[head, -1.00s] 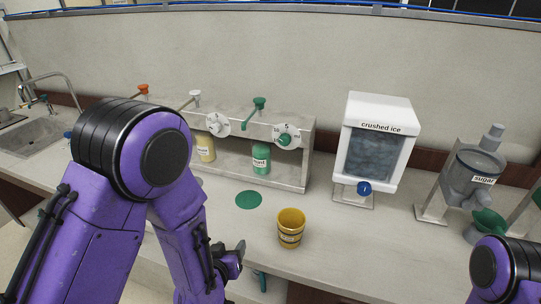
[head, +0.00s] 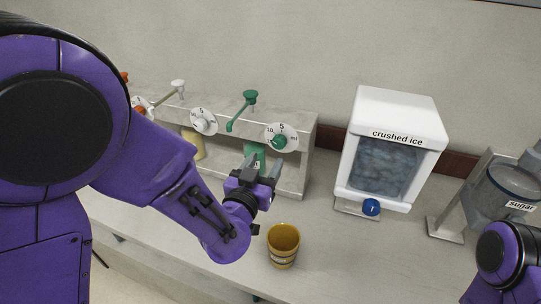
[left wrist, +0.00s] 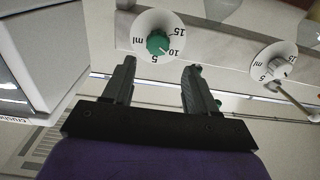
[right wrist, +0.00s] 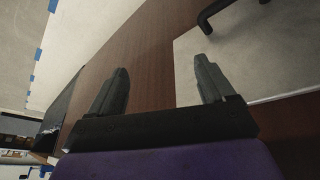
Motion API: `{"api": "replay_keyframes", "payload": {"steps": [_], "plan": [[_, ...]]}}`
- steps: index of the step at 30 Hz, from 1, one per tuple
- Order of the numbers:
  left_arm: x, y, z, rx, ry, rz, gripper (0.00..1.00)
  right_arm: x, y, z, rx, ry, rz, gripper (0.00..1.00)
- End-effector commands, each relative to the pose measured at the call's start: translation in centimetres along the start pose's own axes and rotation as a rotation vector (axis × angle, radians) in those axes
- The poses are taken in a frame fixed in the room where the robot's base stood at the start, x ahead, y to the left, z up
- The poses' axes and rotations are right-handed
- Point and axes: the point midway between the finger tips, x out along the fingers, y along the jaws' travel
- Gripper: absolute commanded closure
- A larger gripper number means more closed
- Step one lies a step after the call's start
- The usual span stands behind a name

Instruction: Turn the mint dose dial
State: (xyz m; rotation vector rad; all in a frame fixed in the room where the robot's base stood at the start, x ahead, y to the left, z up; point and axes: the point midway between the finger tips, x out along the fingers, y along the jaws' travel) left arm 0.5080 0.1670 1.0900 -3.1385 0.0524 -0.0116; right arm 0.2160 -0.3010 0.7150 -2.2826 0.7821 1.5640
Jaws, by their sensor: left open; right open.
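The mint dose dial is a green knob (head: 279,141) on a white disc with numbers, on the front of the dispenser rack. In the left wrist view the green knob (left wrist: 157,43) lies just beyond and between the fingertips. My left gripper (head: 262,166) is open and empty, in front of and a little below the dial, apart from it. It also shows open in the left wrist view (left wrist: 160,68). The green bottle (head: 256,152) under the rack is partly hidden by this gripper. My right gripper (right wrist: 158,80) is open and empty, away from the dial.
A green lever (head: 250,98) stands left of the dial. A second dial (head: 203,121) with a white knob is further left. A yellow cup (head: 283,245) stands on the counter below my left gripper. The crushed ice machine (head: 392,150) and sugar dispenser (head: 500,190) are right.

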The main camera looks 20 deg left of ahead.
Motion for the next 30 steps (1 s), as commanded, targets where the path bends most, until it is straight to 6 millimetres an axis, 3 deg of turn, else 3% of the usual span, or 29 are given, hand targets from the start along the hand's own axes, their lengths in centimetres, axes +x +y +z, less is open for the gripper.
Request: {"api": "replay_keyframes", "payload": {"steps": [1, 5, 17, 18, 21, 25, 26, 30], "plan": [[0.5, 0.1, 0.8, -0.003, 0.005, 0.002, 0.43, 1.6, -0.1, 0.7, 0.0, 0.0, 0.0, 0.18], [1.4, 0.1, 0.7, -0.006, 0.003, 0.004, 0.43, 3.4, -0.3, 1.4, 0.0, 0.0, 0.0, 0.18], [7.3, -0.1, 0.1, -0.005, -0.003, 0.001, 0.43, 3.1, -0.3, 1.2, 0.0, 0.001, 0.0, 0.18], [7.7, -0.1, 0.0, -0.005, -0.002, 0.001, 0.46, 3.1, -0.3, 1.2, 0.0, 0.001, 0.0, 0.18], [7.5, -0.1, 0.0, -0.003, -0.002, 0.001, 0.74, 3.1, -0.3, 1.2, 0.0, 0.001, 0.0, 0.18], [7.5, -0.1, 0.0, -0.01, -0.002, 0.001, 0.74, 3.1, -0.3, 1.2, 0.0, 0.001, 0.0, 0.18], [7.5, -0.1, 0.0, -0.047, -0.003, 0.0, 0.74, 3.1, -0.3, 1.2, 0.0, 0.001, 0.0, 0.18], [7.5, -0.2, 0.1, -0.504, -0.005, -0.003, 0.74, 3.1, -0.3, 1.2, 0.0, 0.001, 0.0, 0.18]]}}
